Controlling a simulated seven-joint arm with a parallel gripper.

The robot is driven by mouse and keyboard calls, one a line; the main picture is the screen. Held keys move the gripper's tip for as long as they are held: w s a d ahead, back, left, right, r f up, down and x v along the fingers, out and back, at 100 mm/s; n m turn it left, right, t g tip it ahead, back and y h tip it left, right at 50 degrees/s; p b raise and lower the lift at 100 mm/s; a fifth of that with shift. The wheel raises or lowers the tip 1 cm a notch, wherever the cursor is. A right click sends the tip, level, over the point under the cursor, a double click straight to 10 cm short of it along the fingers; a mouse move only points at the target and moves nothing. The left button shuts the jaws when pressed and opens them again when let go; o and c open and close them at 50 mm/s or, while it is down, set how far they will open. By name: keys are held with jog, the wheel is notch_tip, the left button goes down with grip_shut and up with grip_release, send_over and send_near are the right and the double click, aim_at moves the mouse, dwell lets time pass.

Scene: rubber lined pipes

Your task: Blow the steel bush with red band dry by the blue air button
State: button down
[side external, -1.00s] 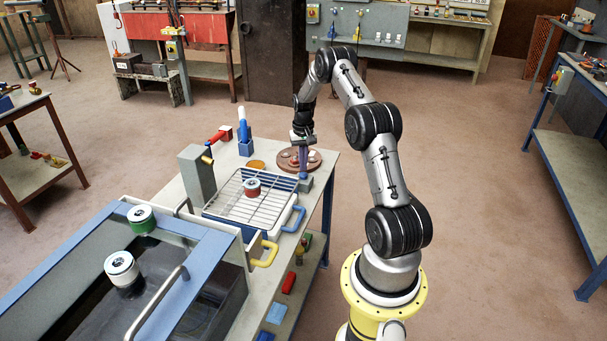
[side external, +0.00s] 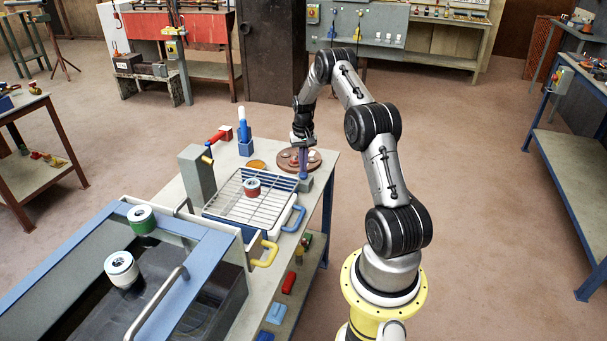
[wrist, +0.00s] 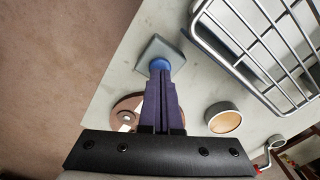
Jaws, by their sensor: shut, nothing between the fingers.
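The steel bush with red band (side external: 252,187) stands upright on the wire rack (side external: 234,205) over a white and blue tray. The blue air button (wrist: 159,65) sits on a grey block, which also shows in the side view (side external: 305,184). My gripper (wrist: 160,74) is shut and empty, with its purple fingers pointing down at the button. In the wrist view the fingertips overlap the button's edge; I cannot tell whether they touch it. In the side view my gripper (side external: 304,174) is right above the block.
A bush with a green band (side external: 141,219) and a white one (side external: 121,267) stand at the blue-rimmed tank.

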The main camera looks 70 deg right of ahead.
jog(key=shift+f, duration=1)
dwell(1.8)
jog(key=shift+r, duration=3.65)
